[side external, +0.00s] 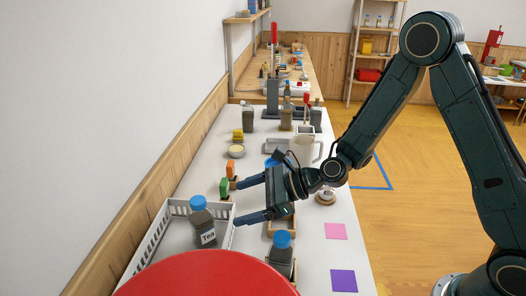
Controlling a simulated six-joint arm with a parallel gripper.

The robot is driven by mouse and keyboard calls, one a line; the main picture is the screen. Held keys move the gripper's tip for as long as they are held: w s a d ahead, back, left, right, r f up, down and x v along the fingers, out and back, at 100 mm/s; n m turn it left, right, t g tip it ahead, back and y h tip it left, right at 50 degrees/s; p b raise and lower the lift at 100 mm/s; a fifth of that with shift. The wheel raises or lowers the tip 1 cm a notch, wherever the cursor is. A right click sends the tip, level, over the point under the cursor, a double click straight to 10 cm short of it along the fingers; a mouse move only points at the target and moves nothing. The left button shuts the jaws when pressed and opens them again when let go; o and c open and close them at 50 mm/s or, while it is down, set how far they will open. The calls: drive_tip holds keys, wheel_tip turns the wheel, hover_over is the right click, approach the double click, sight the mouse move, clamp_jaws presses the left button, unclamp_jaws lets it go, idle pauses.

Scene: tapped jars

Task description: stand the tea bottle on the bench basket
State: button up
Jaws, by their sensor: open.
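The tea bottle (202,226), dark with a blue cap and a white "Tea" label, is inside the white slatted basket (154,240) on the bench at the lower left. It looks upright or nearly so; its base is partly hard to see. My gripper (238,200) is open, its two dark blue fingers pointing left toward the basket's right side. The fingertips are apart from the bottle, to its right, with nothing seen between them.
Another blue-capped dark bottle (281,256) stands right of the basket. A red round object (205,277) covers the near foreground. Green (224,188) and orange (231,167) blocks, a bowl (236,152) and a white mug (303,150) stand farther back.

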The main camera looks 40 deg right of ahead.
drive_tip(key=s+d+r+n+g+h, duration=0.2)
drive_tip(key=s+d+r+n+h, duration=0.35)
drive_tip(key=s+r+n, duration=0.75)
drive_tip(key=s+d+r+n+g+h, duration=0.1)
drive_tip(key=s+d+r+n+h, duration=0.2)
drive_tip(key=s+d+n, duration=0.8)
drive_tip(key=s+d+h, duration=0.1)
drive_tip(key=s, duration=0.3)
drive_tip(key=shift+s+n, duration=0.3)
idle(0.6)
